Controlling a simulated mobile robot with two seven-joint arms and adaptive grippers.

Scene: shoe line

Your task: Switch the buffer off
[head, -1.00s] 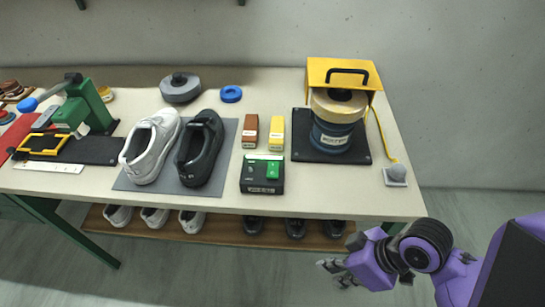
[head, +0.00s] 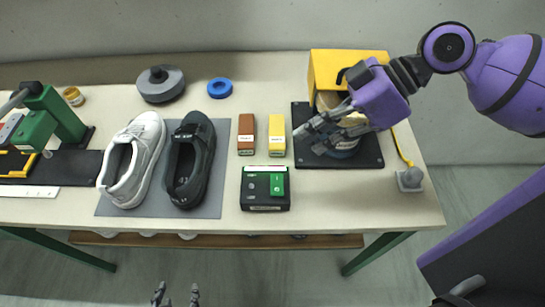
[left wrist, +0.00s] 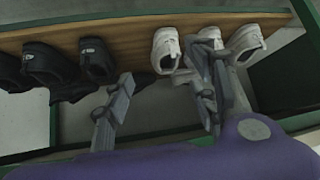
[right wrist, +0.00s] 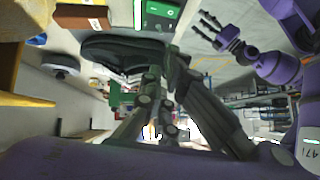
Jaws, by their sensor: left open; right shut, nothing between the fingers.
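My right gripper (head: 309,139) is shut and empty, in front of the buffer and above the plate, hiding much of the drum. A black box (head: 265,204) with a green switch panel (head: 278,184) sits in front, to the left; the panel also shows in the right wrist view (right wrist: 162,12). My left gripper (head: 175,297) is open and empty, low in front of the table; it faces the shelf in the left wrist view (left wrist: 160,95).
A yellow cable (head: 401,146) runs to a grey block (head: 410,180) at the table's right edge. A brown box (head: 247,135) and a yellow box (head: 277,135) stand left of the buffer. A white shoe (head: 133,160) and a black shoe (head: 190,160) lie on a grey mat.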

